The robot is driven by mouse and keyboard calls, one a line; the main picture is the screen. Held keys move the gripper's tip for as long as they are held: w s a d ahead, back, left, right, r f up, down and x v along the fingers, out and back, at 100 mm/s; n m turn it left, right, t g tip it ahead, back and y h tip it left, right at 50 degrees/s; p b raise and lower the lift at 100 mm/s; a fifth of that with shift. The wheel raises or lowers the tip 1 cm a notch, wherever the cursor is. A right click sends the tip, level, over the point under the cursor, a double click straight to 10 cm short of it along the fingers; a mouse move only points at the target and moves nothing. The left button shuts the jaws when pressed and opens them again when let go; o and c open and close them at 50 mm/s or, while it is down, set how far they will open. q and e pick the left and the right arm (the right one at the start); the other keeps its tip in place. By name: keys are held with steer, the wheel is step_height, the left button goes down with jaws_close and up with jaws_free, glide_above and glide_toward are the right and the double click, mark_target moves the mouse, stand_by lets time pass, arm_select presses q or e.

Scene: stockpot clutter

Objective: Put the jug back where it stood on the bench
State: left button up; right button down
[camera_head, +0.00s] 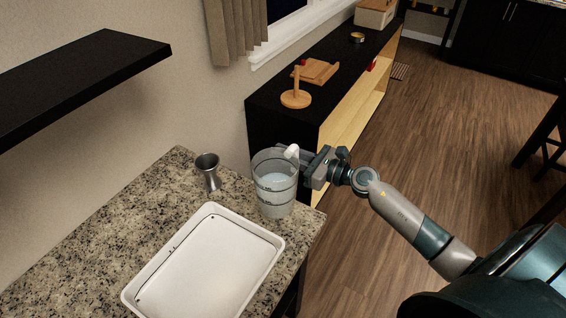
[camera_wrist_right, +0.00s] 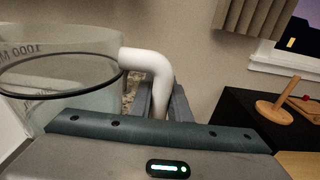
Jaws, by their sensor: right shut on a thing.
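The jug (camera_head: 274,190) is a clear measuring jug with dark markings and a white handle. It stands upright at the right end of the granite bench (camera_head: 95,238), or just above it; I cannot tell if its base touches. My right gripper (camera_head: 303,160) is shut on the jug's white handle, on the jug's right side. In the right wrist view the jug (camera_wrist_right: 70,85) fills the left, and its handle runs down between the fingers of the gripper (camera_wrist_right: 163,100). My left gripper is not in view.
A white tray (camera_head: 212,262) lies in front of the jug, close to it. A metal jigger (camera_head: 209,172) stands on the bench to its left. A dark low shelf (camera_head: 285,110) with a wooden holder (camera_head: 296,92) is behind. A black wall shelf (camera_head: 80,80) overhangs at left.

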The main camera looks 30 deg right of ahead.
steer(key=shift+r, duration=0.1)
steer(key=shift+f, duration=2)
steer(key=c, duration=2.1)
jaws_free()
steer(key=shift+f, duration=0.25)
steer(key=o, duration=0.4)
steer(key=shift+o, duration=0.2)
steer(key=shift+r, duration=0.1)
steer(key=shift+r, duration=0.1)
